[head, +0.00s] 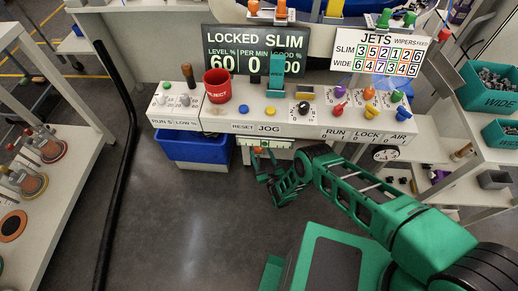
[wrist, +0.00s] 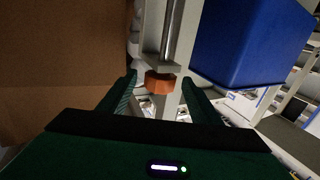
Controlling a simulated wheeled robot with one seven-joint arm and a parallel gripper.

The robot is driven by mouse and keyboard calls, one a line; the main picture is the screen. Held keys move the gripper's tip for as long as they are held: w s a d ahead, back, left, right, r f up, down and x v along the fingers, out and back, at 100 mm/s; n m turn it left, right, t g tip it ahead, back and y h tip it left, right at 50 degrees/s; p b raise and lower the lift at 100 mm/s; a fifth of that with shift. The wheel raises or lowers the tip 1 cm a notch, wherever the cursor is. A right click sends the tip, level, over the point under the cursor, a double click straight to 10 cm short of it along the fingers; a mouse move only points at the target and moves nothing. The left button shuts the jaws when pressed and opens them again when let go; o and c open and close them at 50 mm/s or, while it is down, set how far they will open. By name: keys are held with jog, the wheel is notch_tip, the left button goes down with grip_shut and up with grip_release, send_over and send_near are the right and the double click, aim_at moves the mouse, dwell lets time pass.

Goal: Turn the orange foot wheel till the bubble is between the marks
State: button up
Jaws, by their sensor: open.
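The orange foot wheel (wrist: 159,83) shows in the wrist view, on a pale upright post below a metal rod. My gripper (wrist: 159,88) is open, with one dark green finger on each side of the wheel and a visible gap to it. I cannot tell how deep the wheel lies between the fingers. In the head view my gripper (head: 268,170) is low under the front of the console. A pale strip with markings (head: 265,143) sits just above it; the bubble is too small to make out.
The console (head: 280,118) with knobs and a red bin (head: 218,86) overhangs my gripper. A blue bin (head: 195,147) stands left of it; a blue bin also shows close on the right in the wrist view (wrist: 250,40).

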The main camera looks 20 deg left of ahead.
aim_at(261, 152)
jog(key=shift+x, duration=1.7)
jog(key=shift+c, duration=0.6)
jog(key=c, duration=0.9)
jog(key=shift+n+y, duration=0.3)
jog(key=shift+n+g+y, duration=1)
jog(key=shift+g+y, duration=0.1)
jog(key=shift+g, duration=0.2)
jog(key=o, duration=1)
